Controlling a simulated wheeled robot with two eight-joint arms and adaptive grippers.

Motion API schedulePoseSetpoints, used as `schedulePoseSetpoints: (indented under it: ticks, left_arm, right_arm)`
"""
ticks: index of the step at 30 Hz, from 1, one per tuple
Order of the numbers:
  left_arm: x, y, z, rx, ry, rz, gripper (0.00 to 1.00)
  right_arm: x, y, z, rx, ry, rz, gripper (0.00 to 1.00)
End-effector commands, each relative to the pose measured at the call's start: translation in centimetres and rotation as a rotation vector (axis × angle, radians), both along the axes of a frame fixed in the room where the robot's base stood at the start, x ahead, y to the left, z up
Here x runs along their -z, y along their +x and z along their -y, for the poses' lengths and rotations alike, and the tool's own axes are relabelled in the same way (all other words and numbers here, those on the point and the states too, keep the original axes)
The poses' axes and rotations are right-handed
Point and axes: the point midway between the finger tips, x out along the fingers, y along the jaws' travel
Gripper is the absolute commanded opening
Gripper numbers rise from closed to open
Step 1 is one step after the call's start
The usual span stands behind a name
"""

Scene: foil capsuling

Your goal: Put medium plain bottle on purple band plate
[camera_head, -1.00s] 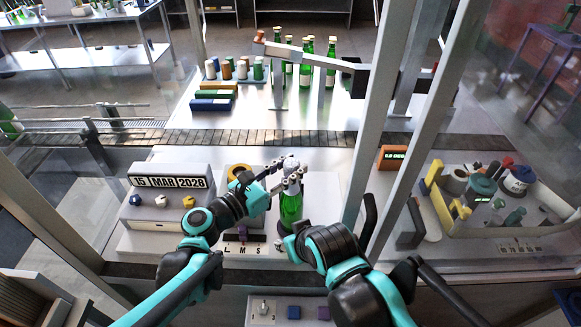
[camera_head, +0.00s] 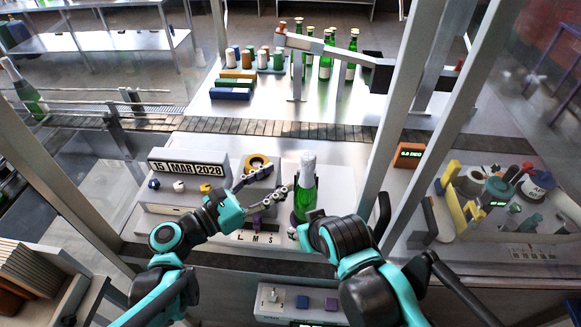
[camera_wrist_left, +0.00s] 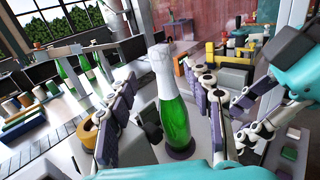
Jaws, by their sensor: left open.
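A green bottle with a silver-white foil top (camera_head: 305,190) stands upright right of the machine panel; it also shows in the left wrist view (camera_wrist_left: 173,110). Under it in the wrist view is a dark, purple-tinted round base (camera_wrist_left: 181,154); I cannot clearly make out a band. My left gripper (camera_head: 284,190) is open, with its fingertips left of the bottle in the head view. In the wrist view its fingers (camera_wrist_left: 165,115) are spread on either side of the bottle, apart from it. My right wrist is just in front of the bottle; its fingers are mostly hidden.
A date display (camera_head: 187,168) and an orange tape roll (camera_head: 258,163) are at the left. Several green bottles (camera_head: 326,68) stand on the back table beside coloured spools. Metal frame posts stand close at the right. A button box (camera_head: 300,303) is in front.

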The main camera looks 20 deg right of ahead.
Motion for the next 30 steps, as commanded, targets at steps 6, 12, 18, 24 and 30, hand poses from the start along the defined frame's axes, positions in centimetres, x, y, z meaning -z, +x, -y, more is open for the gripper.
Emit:
schedulePoseSetpoints:
  ticks: [6,12,18,24,30]
  left_arm:
    - [0.0,-0.5,-1.5,0.0,0.0,0.0,0.51]
    - [0.1,-0.6,-1.6,0.0,0.007,0.006,0.51]
    - [2.4,-1.1,-3.6,-0.022,0.293,0.242,0.51]
    - [7.7,-2.9,-11.4,0.105,0.973,0.759,0.51]
    - [10.7,-5.6,-22.1,0.501,1.596,1.176,0.51]
  right_arm:
    - [-0.1,0.0,0.0,0.0,0.0,0.0,0.4]
    - [-0.1,0.0,0.0,0.0,0.0,0.0,0.4]
    - [-0.1,0.0,0.0,0.0,0.0,0.0,0.4]
    - [-0.1,0.0,0.0,0.0,0.0,0.0,0.4]
    - [-0.1,0.0,0.0,0.0,0.0,0.0,0.4]
